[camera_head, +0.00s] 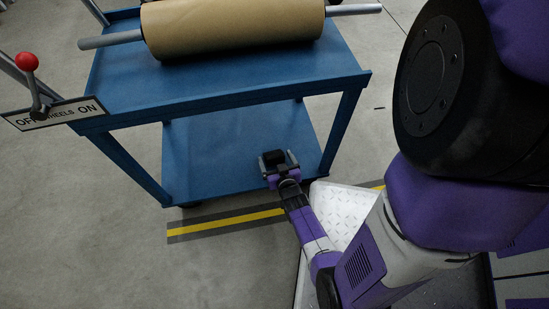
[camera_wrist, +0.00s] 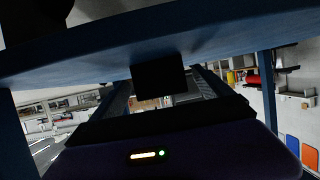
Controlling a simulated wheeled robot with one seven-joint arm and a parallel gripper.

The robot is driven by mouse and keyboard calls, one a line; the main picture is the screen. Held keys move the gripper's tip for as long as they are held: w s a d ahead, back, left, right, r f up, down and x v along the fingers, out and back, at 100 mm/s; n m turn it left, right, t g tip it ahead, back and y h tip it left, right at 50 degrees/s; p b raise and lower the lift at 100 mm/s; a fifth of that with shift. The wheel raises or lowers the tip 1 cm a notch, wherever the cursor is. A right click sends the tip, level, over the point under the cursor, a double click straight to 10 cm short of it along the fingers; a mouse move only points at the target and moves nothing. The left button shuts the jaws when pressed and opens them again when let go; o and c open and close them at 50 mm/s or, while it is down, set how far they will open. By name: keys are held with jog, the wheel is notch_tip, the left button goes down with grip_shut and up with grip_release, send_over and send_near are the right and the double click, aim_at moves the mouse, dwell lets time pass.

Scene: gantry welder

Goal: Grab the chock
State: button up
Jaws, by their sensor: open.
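The chock (camera_head: 274,158) appears as a small black block on the lower shelf of the blue cart, near its front edge. In the wrist view the dark block (camera_wrist: 160,80) is in the middle, against the blue shelf surface that crosses the top. My gripper (camera_head: 278,162) reaches over the front edge of the lower shelf, with one finger on each side of the block. In the wrist view the fingers (camera_wrist: 163,90) stand apart on both sides of it. The gripper is open; I cannot tell whether a finger touches the block.
The blue cart's upper deck (camera_head: 225,88) carries a brown roll (camera_head: 232,27) on a grey bar above the lower shelf (camera_head: 215,150). A red-knobbed lever (camera_head: 28,65) and OFF/ON wheels sign (camera_head: 55,112) are at left. A yellow floor stripe (camera_head: 225,222) runs in front.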

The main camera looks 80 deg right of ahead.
jog(key=shift+x, duration=1.1)
jog(key=c, duration=1.7)
jog(key=shift+c, duration=0.2)
jog(key=shift+r, duration=0.2)
